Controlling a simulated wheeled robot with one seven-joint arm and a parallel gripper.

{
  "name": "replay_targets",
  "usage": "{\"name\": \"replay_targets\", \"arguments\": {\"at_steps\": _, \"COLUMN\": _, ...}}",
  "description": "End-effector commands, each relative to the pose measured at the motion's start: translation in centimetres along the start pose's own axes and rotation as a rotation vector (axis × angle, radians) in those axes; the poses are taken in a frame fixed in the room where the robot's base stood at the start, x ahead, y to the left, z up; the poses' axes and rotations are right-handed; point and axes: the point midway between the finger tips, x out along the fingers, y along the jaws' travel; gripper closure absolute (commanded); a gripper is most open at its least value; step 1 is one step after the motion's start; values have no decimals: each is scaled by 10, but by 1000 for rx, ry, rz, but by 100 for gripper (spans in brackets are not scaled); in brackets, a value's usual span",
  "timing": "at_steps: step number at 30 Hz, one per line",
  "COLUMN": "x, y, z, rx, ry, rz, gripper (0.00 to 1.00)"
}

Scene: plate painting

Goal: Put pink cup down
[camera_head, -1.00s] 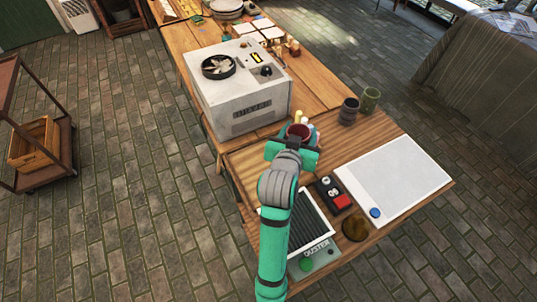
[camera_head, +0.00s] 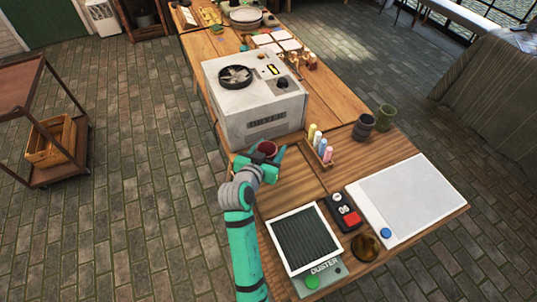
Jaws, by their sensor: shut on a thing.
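My gripper (camera_head: 266,158) is shut on the pink cup (camera_head: 267,149), which looks dark red-pink and shows just past the gripper's wrist. The cup is over the wooden table's left edge area, close to the front of the white kiln-like box (camera_head: 255,95). Most of the cup's lower part is hidden behind the gripper. I cannot tell whether it touches the table (camera_head: 290,190).
A small rack of coloured bottles (camera_head: 320,144) stands right of the cup. A dark cup (camera_head: 363,127) and a green cup (camera_head: 386,116) stand farther right. A duster (camera_head: 304,241), a red-black device (camera_head: 345,213) and a white board (camera_head: 408,198) lie nearer. Bare wood shows between.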

Motion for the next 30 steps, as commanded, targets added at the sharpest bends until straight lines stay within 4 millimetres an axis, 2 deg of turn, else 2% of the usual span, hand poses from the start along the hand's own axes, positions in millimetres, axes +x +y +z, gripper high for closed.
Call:
{"name": "replay_targets", "arguments": {"at_steps": 5, "x": 4, "y": -10, "z": 11, "rx": -3, "ry": 1, "rz": -2, "gripper": 84}}
{"name": "replay_targets", "arguments": {"at_steps": 11, "x": 13, "y": -8, "z": 36, "rx": -3, "ry": 0, "rz": 0, "gripper": 84}}
{"name": "replay_targets", "arguments": {"at_steps": 23, "x": 15, "y": -8, "z": 40, "rx": 0, "ry": 2, "rz": 0, "gripper": 84}}
{"name": "replay_targets", "arguments": {"at_steps": 24, "x": 15, "y": -8, "z": 40, "rx": 0, "ry": 0, "rz": 0, "gripper": 38}}
{"name": "replay_targets", "arguments": {"at_steps": 25, "x": 15, "y": -8, "z": 40, "rx": 0, "ry": 0, "rz": 0, "gripper": 31}}
{"name": "replay_targets", "arguments": {"at_steps": 26, "x": 15, "y": -8, "z": 40, "rx": 0, "ry": 0, "rz": 0, "gripper": 29}}
{"name": "replay_targets", "arguments": {"at_steps": 30, "x": 15, "y": -8, "z": 40, "rx": -1, "ry": 0, "rz": 0, "gripper": 29}}
